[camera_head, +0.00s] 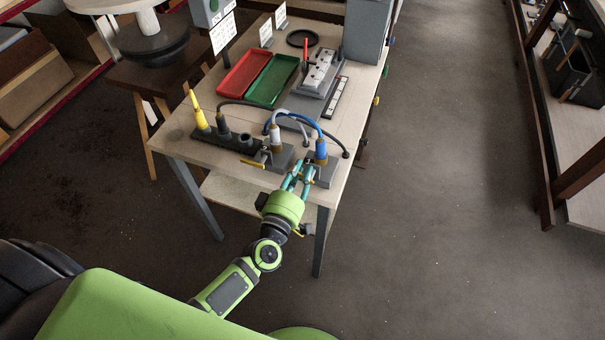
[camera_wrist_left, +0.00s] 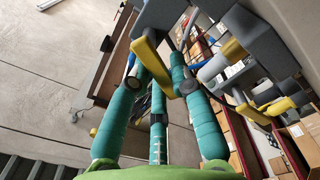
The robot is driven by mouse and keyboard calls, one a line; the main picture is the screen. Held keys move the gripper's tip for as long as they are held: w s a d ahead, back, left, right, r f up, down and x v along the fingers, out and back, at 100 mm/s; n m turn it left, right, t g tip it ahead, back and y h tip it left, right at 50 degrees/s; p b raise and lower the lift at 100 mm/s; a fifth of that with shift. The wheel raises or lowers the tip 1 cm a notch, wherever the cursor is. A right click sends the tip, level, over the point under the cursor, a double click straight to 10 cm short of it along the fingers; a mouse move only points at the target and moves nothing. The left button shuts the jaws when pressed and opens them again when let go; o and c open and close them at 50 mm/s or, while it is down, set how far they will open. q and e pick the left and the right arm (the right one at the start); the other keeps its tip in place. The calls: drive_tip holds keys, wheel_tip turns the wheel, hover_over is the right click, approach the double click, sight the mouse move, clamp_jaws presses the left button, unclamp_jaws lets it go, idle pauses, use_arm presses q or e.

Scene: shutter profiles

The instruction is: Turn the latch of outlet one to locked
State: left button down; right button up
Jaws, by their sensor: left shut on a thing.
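My left gripper (camera_head: 299,178) reaches the front right edge of the table, at the small grey outlet block (camera_head: 325,174) that holds the upright blue plug (camera_head: 321,149). In the left wrist view my gripper's teal fingers (camera_wrist_left: 166,80) are shut on a yellow latch handle (camera_wrist_left: 152,62), which hangs from a grey housing (camera_wrist_left: 160,15). No number marking either outlet is readable. My right gripper is out of view.
A yellow plug (camera_head: 199,115) stands at the left end of the long block. Behind are a red tray (camera_head: 244,72), a green tray (camera_head: 271,80) and a grey device with a red lever (camera_head: 306,48). Cables arch between plugs. The floor to the right is clear.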

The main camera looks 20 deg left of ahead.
use_arm(q)
drive_tip(key=n, duration=0.2)
drive_tip(key=f+n+b, duration=0.1)
drive_tip(key=n, duration=0.1)
drive_tip(key=n+b, duration=0.1)
drive_tip(key=shift+a+f+n, duration=0.2)
drive_tip(key=shift+a+n, duration=0.1)
drive_tip(key=shift+n, duration=0.1)
idle(0.4)
drive_tip(key=c, duration=1.1)
unclamp_jaws()
drive_tip(key=s, duration=1.2)
drive_tip(key=shift+a, duration=0.2)
